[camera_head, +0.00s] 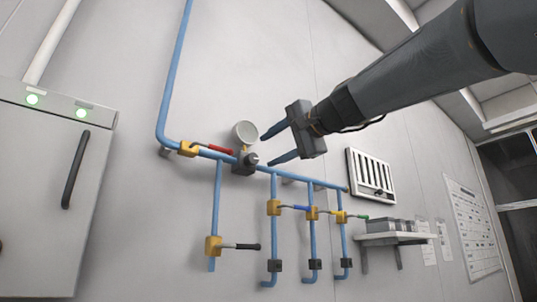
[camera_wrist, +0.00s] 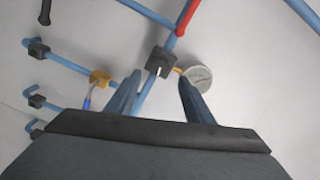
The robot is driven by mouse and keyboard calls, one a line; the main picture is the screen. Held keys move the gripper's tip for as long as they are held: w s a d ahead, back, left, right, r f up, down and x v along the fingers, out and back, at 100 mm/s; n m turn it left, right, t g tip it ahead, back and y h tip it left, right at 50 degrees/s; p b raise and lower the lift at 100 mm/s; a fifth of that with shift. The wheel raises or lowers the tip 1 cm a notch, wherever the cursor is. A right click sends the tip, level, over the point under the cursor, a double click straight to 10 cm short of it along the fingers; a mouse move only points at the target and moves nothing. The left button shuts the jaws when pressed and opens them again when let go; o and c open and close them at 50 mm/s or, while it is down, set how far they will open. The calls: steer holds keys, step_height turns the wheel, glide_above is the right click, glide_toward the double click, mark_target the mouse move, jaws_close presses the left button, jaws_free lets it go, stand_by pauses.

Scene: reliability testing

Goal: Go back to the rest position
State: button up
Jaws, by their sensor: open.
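My gripper (camera_head: 275,143) is open, with its two blue fingers apart and nothing between them. In the head view it hangs from my arm, which comes in from the upper right. The fingers point left toward a round gauge (camera_head: 246,132) and a dark block with a knob (camera_head: 245,163) on the blue pipe. In the wrist view the open gripper (camera_wrist: 157,88) shows with the dark block (camera_wrist: 160,62) beyond the gap and the gauge (camera_wrist: 199,76) beyond the right fingertip. I cannot tell how far the fingertips are from them.
Blue pipes (camera_head: 216,195) run along the wall with yellow valves, including a red-handled one (camera_head: 188,149) and a black-handled one (camera_head: 214,246). A vent (camera_head: 371,177) and a shelf (camera_head: 395,238) are at the right. A grey cabinet (camera_head: 45,200) stands at the left.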

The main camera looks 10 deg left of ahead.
stand_by(0.4)
